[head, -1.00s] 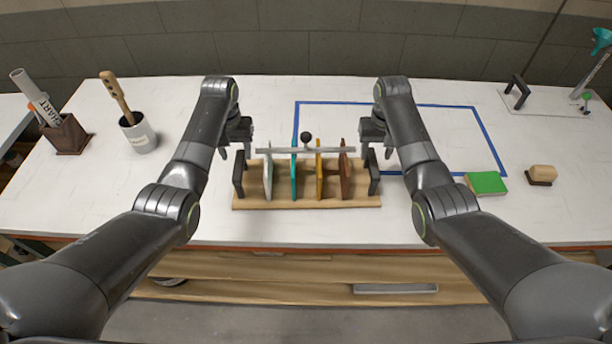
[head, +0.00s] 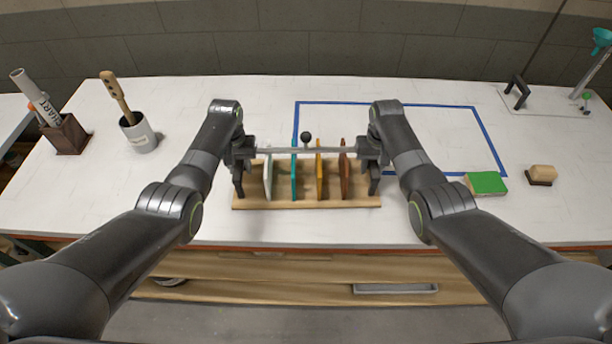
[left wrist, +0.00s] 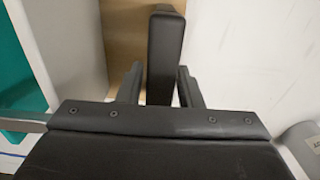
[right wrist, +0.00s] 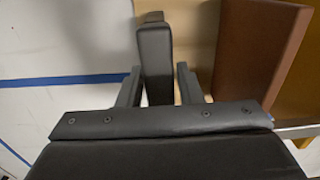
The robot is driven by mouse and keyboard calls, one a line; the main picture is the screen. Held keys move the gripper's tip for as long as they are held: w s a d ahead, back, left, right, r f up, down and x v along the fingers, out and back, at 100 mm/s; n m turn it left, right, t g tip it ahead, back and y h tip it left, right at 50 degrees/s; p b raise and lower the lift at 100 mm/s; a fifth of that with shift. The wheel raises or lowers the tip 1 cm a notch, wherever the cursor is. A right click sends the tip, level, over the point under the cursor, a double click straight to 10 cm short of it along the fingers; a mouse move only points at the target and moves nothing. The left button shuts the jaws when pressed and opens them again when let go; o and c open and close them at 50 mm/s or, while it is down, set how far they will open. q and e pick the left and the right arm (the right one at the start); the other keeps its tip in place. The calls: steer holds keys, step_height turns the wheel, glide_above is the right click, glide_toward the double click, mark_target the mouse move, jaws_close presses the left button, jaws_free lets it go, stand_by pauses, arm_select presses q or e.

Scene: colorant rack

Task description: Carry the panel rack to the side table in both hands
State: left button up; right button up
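The panel rack (head: 306,202) stands on the white workbench, a wooden base with several upright coloured panels under a grey bar with a black knob. It has a black handle at each end. My left gripper (head: 241,166) is at the left handle; in the left wrist view its fingers (left wrist: 158,88) are open on either side of the black handle (left wrist: 165,50), with gaps showing. My right gripper (head: 373,166) is at the right handle; in the right wrist view its fingers (right wrist: 158,88) are open around that handle (right wrist: 154,50), also with small gaps.
A blue tape rectangle (head: 400,104) marks the bench behind the rack. A green block (head: 486,183) and a wooden-handled stamp (head: 541,175) lie to the right. A cup with a brush (head: 139,136) and a brown holder (head: 66,136) stand to the left.

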arm_select(q)
jaws_close()
arm_select(e)
jaws_close()
arm_select(q)
steer(key=shift+w+r, duration=0.1)
steer(key=shift+r, duration=0.05)
arm_select(e)
steer(key=shift+w+r, duration=0.1)
steer(key=shift+r, duration=0.05)
